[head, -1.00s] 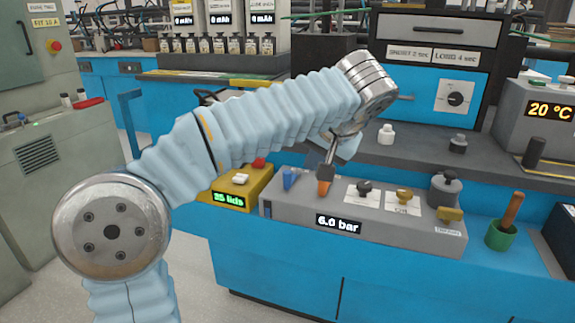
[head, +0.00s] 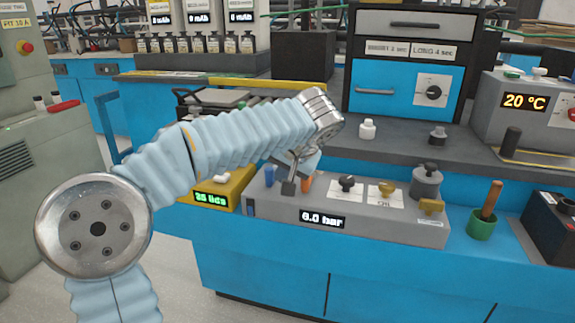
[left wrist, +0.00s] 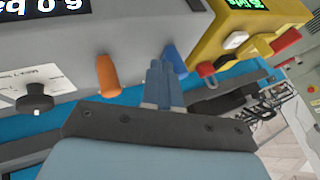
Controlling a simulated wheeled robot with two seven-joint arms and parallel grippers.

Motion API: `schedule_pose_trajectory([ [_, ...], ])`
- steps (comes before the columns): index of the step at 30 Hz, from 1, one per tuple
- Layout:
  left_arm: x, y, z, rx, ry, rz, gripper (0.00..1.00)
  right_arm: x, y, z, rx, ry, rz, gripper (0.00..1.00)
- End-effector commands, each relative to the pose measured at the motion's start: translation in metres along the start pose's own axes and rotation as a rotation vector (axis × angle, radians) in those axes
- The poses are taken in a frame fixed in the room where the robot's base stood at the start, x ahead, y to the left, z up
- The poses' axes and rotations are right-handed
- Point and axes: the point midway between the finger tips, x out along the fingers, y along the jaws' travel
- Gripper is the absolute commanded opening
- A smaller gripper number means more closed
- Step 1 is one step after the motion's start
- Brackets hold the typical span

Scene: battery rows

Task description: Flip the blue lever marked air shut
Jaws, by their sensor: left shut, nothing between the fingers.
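The blue lever (head: 270,175) stands at the left end of a grey valve panel (head: 345,232). It also shows in the left wrist view (left wrist: 174,58), just right of my fingers. An orange lever (head: 306,180) stands to its right, and it also shows in the wrist view (left wrist: 109,76). My left gripper (head: 288,187) is shut and empty, its tip between the two levers. In the wrist view its fingers (left wrist: 158,72) are close beside the blue lever; I cannot tell if they touch. No marking on the blue lever is readable. My right gripper is not in view.
A pressure display (head: 322,219) in bar is on the panel front. A yellow box (head: 225,190) with a green display stands left of the panel. Black and brass knobs (head: 385,188) and a grey weight (head: 426,183) stand on the right. A green cup (head: 481,226) stands beyond.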

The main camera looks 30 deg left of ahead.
Motion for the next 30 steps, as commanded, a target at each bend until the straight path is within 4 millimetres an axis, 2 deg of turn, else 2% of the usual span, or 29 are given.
schedule_pose_trajectory([
  [6,0.0117,0.0000,0.0002,0.000,0.000,0.001,0.00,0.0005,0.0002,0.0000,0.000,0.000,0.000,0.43],
  [30,0.0134,-0.0065,0.0034,0.060,0.034,0.033,0.00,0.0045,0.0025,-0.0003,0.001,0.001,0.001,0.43],
])
